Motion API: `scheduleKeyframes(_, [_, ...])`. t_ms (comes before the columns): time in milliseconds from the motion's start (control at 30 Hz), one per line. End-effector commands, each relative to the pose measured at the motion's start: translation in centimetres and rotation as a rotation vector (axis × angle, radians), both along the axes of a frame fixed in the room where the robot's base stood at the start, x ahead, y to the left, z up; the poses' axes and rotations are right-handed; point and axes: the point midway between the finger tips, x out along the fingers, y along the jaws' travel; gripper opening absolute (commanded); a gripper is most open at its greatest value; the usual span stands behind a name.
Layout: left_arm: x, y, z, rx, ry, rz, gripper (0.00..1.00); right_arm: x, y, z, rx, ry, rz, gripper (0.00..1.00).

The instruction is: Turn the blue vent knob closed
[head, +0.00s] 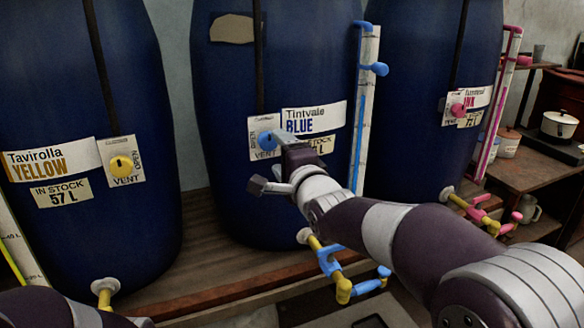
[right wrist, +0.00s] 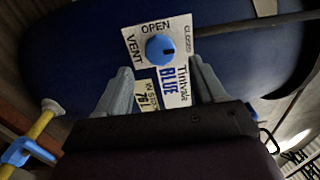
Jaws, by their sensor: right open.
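The blue vent knob (head: 267,140) sits on a white plate on the middle vat (head: 222,110), beside the Tintvale BLUE label (head: 313,118). In the right wrist view the knob (right wrist: 160,49) is fully visible, with OPEN above it, CLOSED to its right and VENT to its left. A dark mark on the knob lies on its right side, toward CLOSED. My right gripper (head: 272,161) is open in front of the plate. In the wrist view its fingertips (right wrist: 161,68) are apart, with the knob showing just beyond the gap. Only part of my left arm shows at bottom left.
The left vat (head: 75,100) has a yellow knob (head: 121,165), the right vat (head: 430,90) a pink one (head: 457,109). A blue sight tube (head: 364,110) stands right of the middle vat. A blue-handled tap (head: 330,262) sits below, near my right forearm.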

Motion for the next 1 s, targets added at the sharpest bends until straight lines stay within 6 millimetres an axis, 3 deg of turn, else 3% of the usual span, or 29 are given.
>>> scheduleKeyframes(100, [0.0, 0.0, -0.3, 0.0, 0.0, 0.0, 0.87, -3.1, -1.0, 0.0, 0.001, -0.002, 0.0, 0.69])
scheduleKeyframes(300, [0.0, 0.0, -0.4, 0.0, 0.0, 0.0, 0.87, -6.4, -2.1, 0.0, 0.0, 0.0, -0.001, 0.69])
scheduleKeyframes(667, [0.0, 0.0, -0.4, 0.0, 0.0, 0.0, 0.87, -6.9, -2.3, 0.0, -0.002, 0.0, 0.0, 0.69])
scheduleKeyframes(767, [0.0, 0.0, -0.4, 0.0, 0.0, 0.0, 0.87, -6.9, -2.3, -0.5, -0.105, -0.009, -0.002, 0.69])
scheduleKeyframes(867, [0.0, 0.0, -0.4, 0.0, 0.0, 0.0, 0.87, -7.7, -2.9, -5.1, -0.459, 0.069, 0.023, 0.69])
scheduleKeyframes(900, [0.0, 0.0, -0.4, 0.0, 0.0, 0.0, 0.87, -8.7, -3.6, -8.6, -0.656, 0.141, 0.068, 0.69])
scheduleKeyframes(1000, [0.0, 0.0, -0.4, 0.0, 0.0, 0.0, 0.87, -12.3, -6.1, -16.4, -1.061, 0.324, 0.243, 0.69])
